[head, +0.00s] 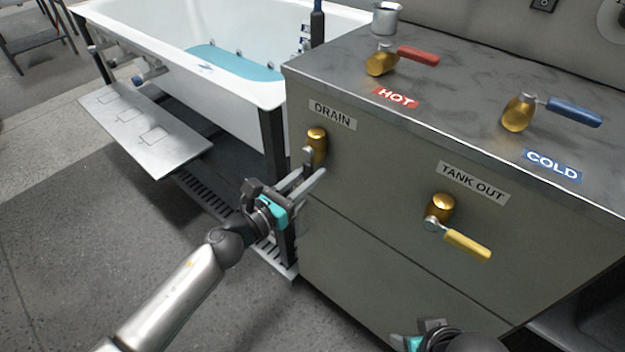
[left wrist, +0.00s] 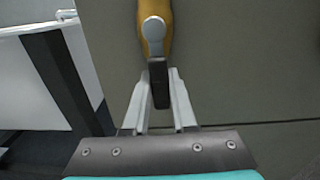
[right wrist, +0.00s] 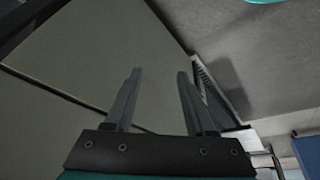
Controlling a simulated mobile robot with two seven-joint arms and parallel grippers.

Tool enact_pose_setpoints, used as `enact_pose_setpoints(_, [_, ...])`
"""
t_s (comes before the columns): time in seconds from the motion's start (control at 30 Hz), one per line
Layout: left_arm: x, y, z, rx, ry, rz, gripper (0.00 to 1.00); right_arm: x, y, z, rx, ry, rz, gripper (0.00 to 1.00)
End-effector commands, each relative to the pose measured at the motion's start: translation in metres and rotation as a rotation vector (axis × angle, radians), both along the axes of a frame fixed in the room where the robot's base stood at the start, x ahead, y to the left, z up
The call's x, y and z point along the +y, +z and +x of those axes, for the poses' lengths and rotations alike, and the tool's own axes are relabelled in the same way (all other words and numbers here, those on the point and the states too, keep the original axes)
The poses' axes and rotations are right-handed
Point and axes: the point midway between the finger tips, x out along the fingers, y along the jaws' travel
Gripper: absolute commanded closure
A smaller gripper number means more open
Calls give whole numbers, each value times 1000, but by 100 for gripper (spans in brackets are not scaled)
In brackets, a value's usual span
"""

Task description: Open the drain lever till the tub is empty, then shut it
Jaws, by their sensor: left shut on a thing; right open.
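The drain lever (head: 308,156) sits on a brass valve (head: 317,141) under the DRAIN label on the cabinet front. In the left wrist view its dark handle (left wrist: 159,84) points down from the brass valve, between my fingers. My left gripper (head: 306,184) is shut on this handle. The white tub (head: 180,68) stands at the back left, with blue water (head: 235,62) in its bottom. My right gripper (right wrist: 158,88) is open and empty, low in front of the cabinet; in the head view only part of it shows at the bottom edge.
The cabinet (head: 390,210) also bears a yellow TANK OUT lever (head: 466,246). On its top are a red HOT lever (head: 418,56) and a blue COLD lever (head: 574,111). A metal step plate (head: 140,130) juts out beside the tub.

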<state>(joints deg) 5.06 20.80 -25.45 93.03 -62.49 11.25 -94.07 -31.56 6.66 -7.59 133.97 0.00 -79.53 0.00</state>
Motion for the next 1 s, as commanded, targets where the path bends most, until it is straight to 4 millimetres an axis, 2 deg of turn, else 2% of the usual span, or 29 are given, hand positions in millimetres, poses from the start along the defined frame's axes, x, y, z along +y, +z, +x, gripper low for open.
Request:
enact_pose_setpoints(0.2, [3,1,2,-32,2,42,100,0,8,0,-13,0,1,45])
enact_pose_setpoints(0.67, [4,1,3,-41,3,55,100,-1,10,-1,-14,-1,1,45])
enact_pose_setpoints(0.7, [4,1,3,-42,3,55,73,-1,10,-1,-14,-1,1,45])
enact_pose_setpoints(0.93, [4,1,3,-39,2,52,47,-1,10,-1,-14,-1,1,45])
enact_pose_setpoints(1.0, [3,1,3,-38,1,51,45,-1,10,-1,-14,-1,1,45])
